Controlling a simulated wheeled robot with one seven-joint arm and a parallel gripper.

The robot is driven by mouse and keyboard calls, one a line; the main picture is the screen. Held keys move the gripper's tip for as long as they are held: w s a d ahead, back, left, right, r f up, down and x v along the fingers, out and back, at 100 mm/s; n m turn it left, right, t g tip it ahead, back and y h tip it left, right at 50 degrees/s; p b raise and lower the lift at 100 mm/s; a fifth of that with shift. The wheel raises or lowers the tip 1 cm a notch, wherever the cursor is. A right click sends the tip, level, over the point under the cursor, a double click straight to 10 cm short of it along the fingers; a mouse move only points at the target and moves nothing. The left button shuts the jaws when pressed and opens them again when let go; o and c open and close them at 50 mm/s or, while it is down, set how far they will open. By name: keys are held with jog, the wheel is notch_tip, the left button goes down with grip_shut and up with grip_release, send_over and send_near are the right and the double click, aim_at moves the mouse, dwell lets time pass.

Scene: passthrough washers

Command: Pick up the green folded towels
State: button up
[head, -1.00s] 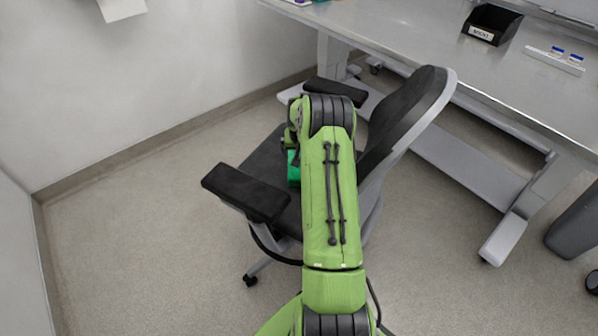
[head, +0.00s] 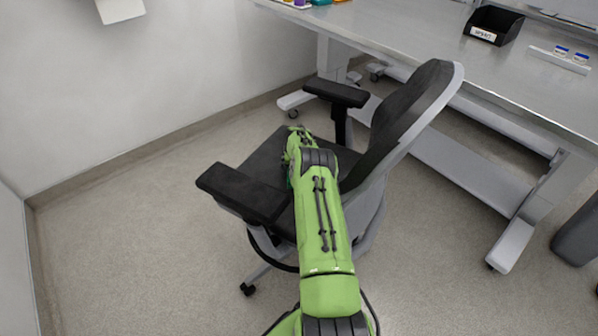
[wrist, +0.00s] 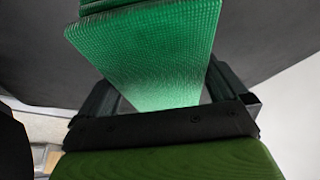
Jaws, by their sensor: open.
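The green folded towels (wrist: 145,50) fill the upper middle of the wrist view, with a woven surface and stacked folded layers at the top edge. My gripper (wrist: 160,90) is open, with a dark finger on either side of the towels and the near end of the towels close to its palm. I cannot tell whether the fingers touch them. In the head view my gripper (head: 299,131) is over the dark chair seat, and my arm hides nearly all of the towels.
The office chair (head: 418,105) has armrests at left (head: 243,190) and back (head: 336,92), with its backrest to the right of my arm. A metal table (head: 425,45) stands behind it, holding a black bin (head: 494,25). Open floor lies at left.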

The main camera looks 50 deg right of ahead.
jog(key=c, duration=0.7)
jog(key=shift+r, duration=0.15)
